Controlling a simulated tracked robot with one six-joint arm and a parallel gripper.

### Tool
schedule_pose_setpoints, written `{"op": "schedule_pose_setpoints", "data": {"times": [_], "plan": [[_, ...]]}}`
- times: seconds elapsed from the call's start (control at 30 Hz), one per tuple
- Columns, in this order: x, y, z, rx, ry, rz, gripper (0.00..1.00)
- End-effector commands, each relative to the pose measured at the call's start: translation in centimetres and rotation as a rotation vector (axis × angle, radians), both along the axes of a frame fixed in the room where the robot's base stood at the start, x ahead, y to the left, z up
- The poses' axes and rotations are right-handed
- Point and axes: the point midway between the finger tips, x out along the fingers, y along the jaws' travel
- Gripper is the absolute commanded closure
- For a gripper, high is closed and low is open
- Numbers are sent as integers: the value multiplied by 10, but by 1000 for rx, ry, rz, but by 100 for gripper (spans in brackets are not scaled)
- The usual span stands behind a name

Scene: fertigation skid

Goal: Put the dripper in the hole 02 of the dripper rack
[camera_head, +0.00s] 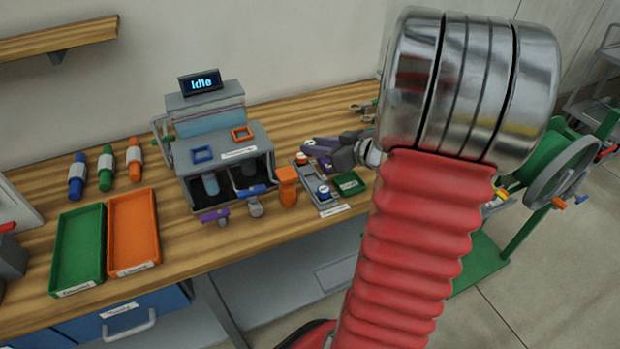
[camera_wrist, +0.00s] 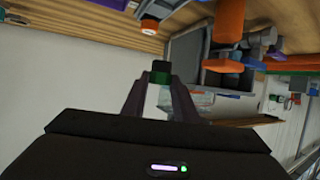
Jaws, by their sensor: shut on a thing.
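My gripper (camera_head: 325,148) reaches in from the right, over the far end of the grey dripper rack (camera_head: 308,177). In the wrist view its fingers (camera_wrist: 160,92) are shut on a small dripper (camera_wrist: 161,72) with a black top and green lower part. I cannot make out this held dripper in the head view. An orange-and-white dripper (camera_head: 302,158) sits at the rack's far end, close to the fingers, and a blue-and-white one (camera_head: 323,192) sits at the near end. The hole numbers are too small to read.
A small green tray (camera_head: 350,183) lies right of the rack, and an orange upright piece (camera_head: 287,186) stands left of it. The grey skid (camera_head: 222,160) with an "Idle" display is further left. Green (camera_head: 79,250) and orange (camera_head: 134,232) trays lie at the left.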

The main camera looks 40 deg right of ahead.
Motion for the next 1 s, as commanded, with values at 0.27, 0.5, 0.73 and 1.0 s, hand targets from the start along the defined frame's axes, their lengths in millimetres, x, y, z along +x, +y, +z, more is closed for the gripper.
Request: {"op": "schedule_pose_setpoints", "data": {"times": [0.27,0.5,0.73,1.0], "plan": [[-4,-5,-6,3,0,-13,94],[-4,-5,-38,6,2,-13,94],[-5,-6,-58,1,1,-15,94],[-5,-6,-58,0,0,-15,94]]}}
